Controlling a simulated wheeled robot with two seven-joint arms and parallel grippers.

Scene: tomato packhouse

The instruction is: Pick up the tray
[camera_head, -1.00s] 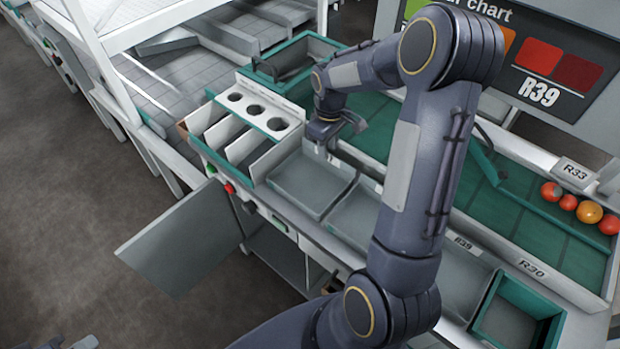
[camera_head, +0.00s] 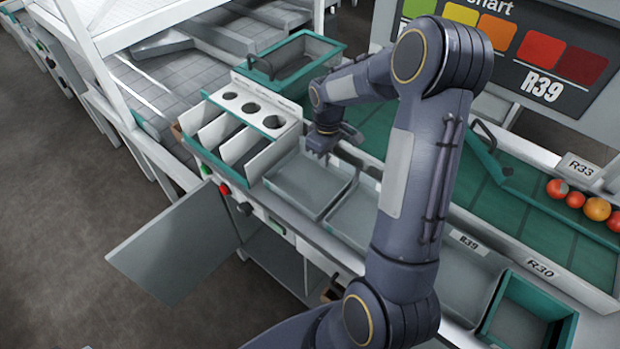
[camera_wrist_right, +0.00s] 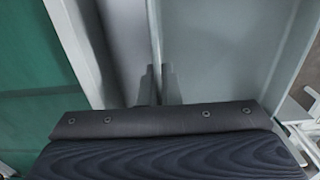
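The grey tray (camera_head: 283,190) is a shallow, open, empty box in the bench row, just right of the white divided rack. My right gripper (camera_head: 320,152) is down at its far rim. In the right wrist view the two fingertips (camera_wrist_right: 157,85) sit close together, one on each side of a thin upright grey wall, the tray's rim (camera_wrist_right: 154,35). They look shut on it. The tray's inside (camera_wrist_right: 220,50) shows to the right of the rim. It appears to rest level in its place. My left gripper is not in view.
The rack with round holes (camera_head: 249,108) stands left of the tray. A second grey tray (camera_head: 352,215) adjoins it on the right. The green sorting belt (camera_head: 455,190) runs behind, with several tomatoes (camera_head: 597,209). A grey panel (camera_head: 170,245) juts out in front.

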